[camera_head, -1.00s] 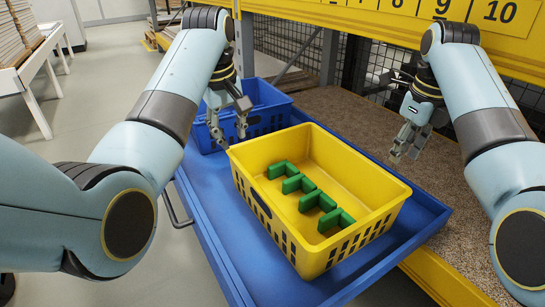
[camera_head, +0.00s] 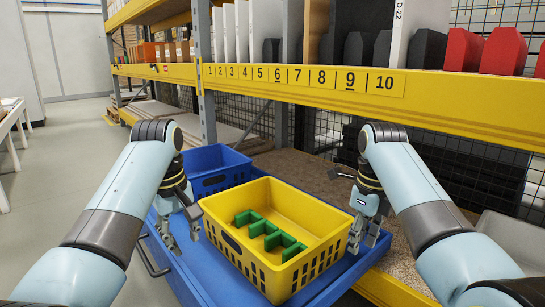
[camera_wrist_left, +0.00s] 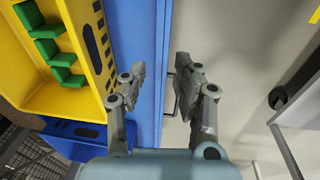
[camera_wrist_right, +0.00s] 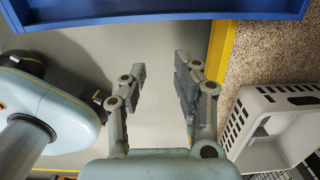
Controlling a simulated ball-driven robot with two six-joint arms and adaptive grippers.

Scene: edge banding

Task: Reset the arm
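My left gripper (camera_head: 182,236) is beside the left side of the yellow crate (camera_head: 243,264), over the blue tray's edge. Its fingers are apart and empty in the left wrist view (camera_wrist_left: 160,68). My right gripper (camera_head: 363,238) hangs at the right side of the yellow crate. Its fingers are also apart with nothing between them in the right wrist view (camera_wrist_right: 160,70). Several green angled pieces (camera_head: 268,231) stand in a row inside the yellow crate; they also show in the left wrist view (camera_wrist_left: 60,58).
The yellow crate stands on a blue tray (camera_head: 192,277), with a blue crate (camera_head: 213,183) behind it. A yellow shelf beam (camera_head: 440,95) numbered 1 to 10 crosses behind, with dark and red bins above. A light grey crate (camera_wrist_right: 240,122) shows in the right wrist view. Floor is clear at left.

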